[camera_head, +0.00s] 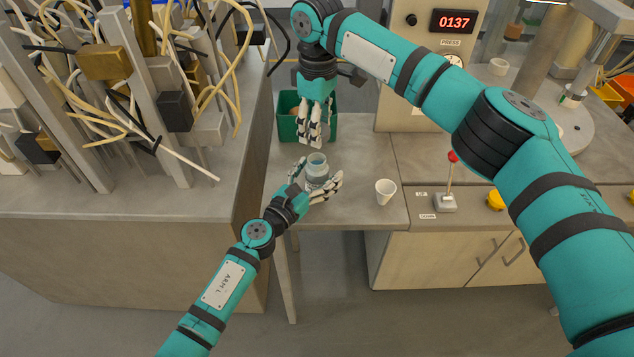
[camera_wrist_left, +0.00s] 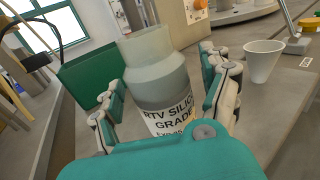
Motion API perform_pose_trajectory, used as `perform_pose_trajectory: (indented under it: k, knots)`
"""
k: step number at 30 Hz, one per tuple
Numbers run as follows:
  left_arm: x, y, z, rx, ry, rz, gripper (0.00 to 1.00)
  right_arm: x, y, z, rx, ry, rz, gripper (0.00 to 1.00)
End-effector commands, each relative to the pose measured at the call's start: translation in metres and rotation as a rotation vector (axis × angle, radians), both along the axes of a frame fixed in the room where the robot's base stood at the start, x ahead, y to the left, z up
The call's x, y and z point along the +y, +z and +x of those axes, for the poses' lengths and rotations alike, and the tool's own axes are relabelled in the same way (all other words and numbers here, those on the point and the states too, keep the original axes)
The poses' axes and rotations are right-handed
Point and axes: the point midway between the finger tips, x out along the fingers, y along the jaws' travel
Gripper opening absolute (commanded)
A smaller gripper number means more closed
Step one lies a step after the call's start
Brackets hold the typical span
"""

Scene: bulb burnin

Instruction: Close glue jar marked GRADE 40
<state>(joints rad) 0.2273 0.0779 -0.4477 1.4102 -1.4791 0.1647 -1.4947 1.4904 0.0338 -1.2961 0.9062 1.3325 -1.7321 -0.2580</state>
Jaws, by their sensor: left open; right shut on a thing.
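The glue jar (camera_head: 317,162), a cloudy cylinder with a narrower neck, stands upright on the grey bench with no cap seen on its neck. In the left wrist view the jar (camera_wrist_left: 165,88) shows a label reading "RTV SILIC…" and "GRADE"; the grade number is hidden. My left gripper (camera_head: 319,179) is open, with its fingers (camera_wrist_left: 163,82) on either side of the jar; I cannot tell whether they touch it. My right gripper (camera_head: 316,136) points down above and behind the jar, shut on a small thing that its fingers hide.
A white cup (camera_head: 385,192) stands right of the jar. A green bin (camera_head: 290,118) is behind it. Farther right are a red-topped lever (camera_head: 452,158), a yellow button (camera_head: 495,199) and a cabinet with a red display (camera_head: 453,21). A rack with loose cables (camera_head: 140,90) fills the left.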

Motion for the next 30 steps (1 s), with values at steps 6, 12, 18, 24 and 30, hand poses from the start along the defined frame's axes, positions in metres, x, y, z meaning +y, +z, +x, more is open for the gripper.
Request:
perform_pose_trajectory:
  k: [6, 12, 18, 24, 30]
  knots:
    - [0.0001, -0.0003, 0.0000, 0.000, 0.000, 0.000, 0.80, 0.0001, 0.0001, 0.0000, 0.000, 0.000, 0.000, 0.37]
    - [0.0003, -0.0004, -0.0002, 0.001, 0.000, 0.001, 0.54, 0.0001, 0.0001, 0.0000, 0.000, 0.000, 0.000, 0.37]
    - [0.0004, -0.0005, -0.0002, 0.001, 0.000, 0.001, 0.28, 0.0001, 0.0001, 0.0000, 0.000, 0.000, 0.000, 0.37]
    - [0.0004, -0.0006, -0.0003, 0.001, 0.000, 0.001, 0.01, 0.0001, 0.0000, 0.0000, 0.000, 0.000, 0.000, 0.37]
    - [0.0004, -0.0008, -0.0003, 0.001, 0.000, 0.001, 0.00, 0.0001, 0.0000, 0.0000, 0.000, 0.000, 0.000, 0.37]
